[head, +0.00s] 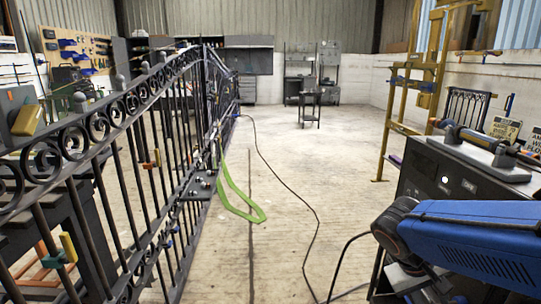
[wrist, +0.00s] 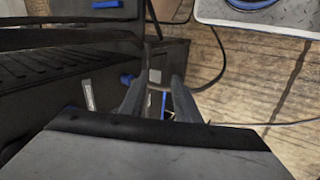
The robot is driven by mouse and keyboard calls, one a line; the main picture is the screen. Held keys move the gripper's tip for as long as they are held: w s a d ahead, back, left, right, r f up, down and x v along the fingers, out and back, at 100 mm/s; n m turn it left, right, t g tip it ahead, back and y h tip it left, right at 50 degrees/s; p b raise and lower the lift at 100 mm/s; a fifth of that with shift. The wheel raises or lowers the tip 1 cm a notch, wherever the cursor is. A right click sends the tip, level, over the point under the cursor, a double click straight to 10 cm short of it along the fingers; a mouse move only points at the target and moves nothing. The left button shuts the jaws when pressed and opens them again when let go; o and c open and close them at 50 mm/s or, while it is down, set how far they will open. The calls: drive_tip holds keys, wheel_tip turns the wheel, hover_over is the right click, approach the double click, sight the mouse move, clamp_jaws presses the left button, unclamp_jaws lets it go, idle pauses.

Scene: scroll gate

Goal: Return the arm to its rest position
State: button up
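A blue arm link with a dark rounded joint (head: 395,230) reaches in from the lower right of the head view; I take it to be mine. My gripper does not show in the head view. In the wrist view, my gripper (wrist: 160,82) has its two grey fingers apart, with nothing clearly held between them. Dark box-like equipment lies behind and left of the fingers, and wooden floor lies to the right. The distance from the fingertips to these surfaces is hard to tell.
A black scroll gate (head: 150,165) runs along the left. A dark cabinet (head: 440,185) stands at right near the arm, carrying a tool. A yellow frame (head: 425,80) stands behind it. A black cable (head: 300,195) and green strap (head: 235,205) lie on the otherwise open middle floor.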

drive_tip(key=s+a+r+t+y, duration=0.3)
drive_tip(key=a+y, duration=0.3)
drive_tip(key=a, duration=0.2)
drive_tip(key=shift+s+a+r+n+t, duration=0.15)
drive_tip(key=shift+s+r+n+t, duration=0.15)
drive_tip(key=shift+s+t, duration=0.45)
drive_tip(key=shift+w, duration=0.15)
idle(0.3)
